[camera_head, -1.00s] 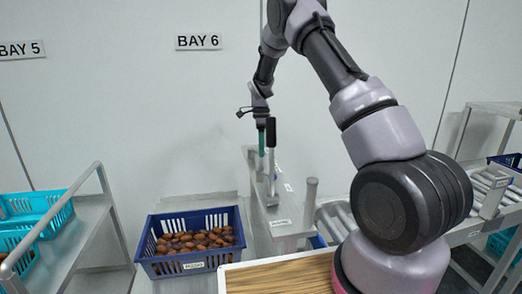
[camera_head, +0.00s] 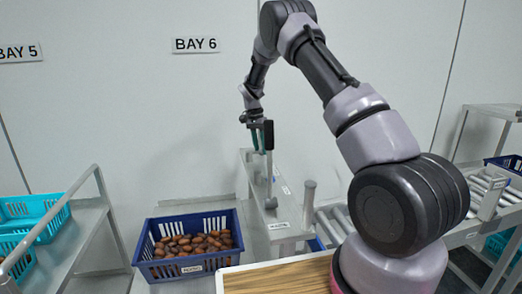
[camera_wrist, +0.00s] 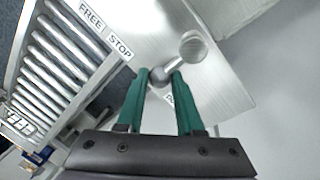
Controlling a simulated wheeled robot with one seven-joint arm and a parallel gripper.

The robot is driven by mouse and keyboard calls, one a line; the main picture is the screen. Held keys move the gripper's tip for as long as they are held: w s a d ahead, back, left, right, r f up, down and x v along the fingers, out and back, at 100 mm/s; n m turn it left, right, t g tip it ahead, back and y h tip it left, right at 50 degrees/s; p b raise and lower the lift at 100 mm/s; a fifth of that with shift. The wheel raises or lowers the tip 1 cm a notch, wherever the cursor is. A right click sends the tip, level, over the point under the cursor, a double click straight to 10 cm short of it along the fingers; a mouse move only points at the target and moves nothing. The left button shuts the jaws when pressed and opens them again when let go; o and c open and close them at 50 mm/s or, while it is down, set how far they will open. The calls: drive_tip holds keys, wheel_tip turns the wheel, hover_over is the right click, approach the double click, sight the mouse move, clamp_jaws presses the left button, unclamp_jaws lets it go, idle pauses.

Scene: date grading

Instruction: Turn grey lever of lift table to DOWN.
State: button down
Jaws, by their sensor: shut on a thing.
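My gripper (camera_wrist: 161,78) is shut on the small round grey knob of the grey lever (camera_wrist: 160,74), which sits between the two green fingertips in the wrist view. In the head view my gripper (camera_head: 262,150) is over the narrow grey panel, with the lever (camera_head: 269,180) rising below it. A label behind the fingers is mostly hidden, so I cannot read it in full. The lever's exact setting cannot be told.
FREE (camera_wrist: 90,14) and STOP (camera_wrist: 120,47) labels lie beside a roller conveyor (camera_wrist: 60,60). A blue crate of dates (camera_head: 187,276) is left of the panel; teal crates (camera_head: 35,215) stand farther left.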

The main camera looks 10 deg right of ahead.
drive_tip(key=n, duration=0.1)
drive_tip(key=w+n, duration=0.1)
drive_tip(key=n, duration=0.2)
drive_tip(key=shift+w+a+n+t+h, duration=0.3)
drive_tip(key=shift+w+a+n, duration=0.05)
drive_tip(key=shift+a+n, duration=0.05)
drive_tip(key=shift+w+a+n+t, duration=0.15)
drive_tip(key=shift+w+a+n, duration=0.1)
drive_tip(key=shift+n, duration=0.55)
drive_tip(key=shift+w+a+n+t, duration=0.2)
drive_tip(key=shift+w+n, duration=0.05)
drive_tip(key=shift+n, duration=0.55)
drive_tip(key=shift+w+a+n+t, duration=0.15)
drive_tip(key=shift+w+a+n, duration=0.1)
drive_tip(key=shift+n, duration=0.55)
drive_tip(key=c, duration=0.6)
unclamp_jaws()
drive_tip(key=r, duration=0.3)
drive_tip(key=a+r, duration=0.1)
drive_tip(key=r, duration=0.3)
drive_tip(key=a+r, duration=0.1)
drive_tip(key=r, duration=0.2)
drive_tip(key=shift+r, duration=0.3)
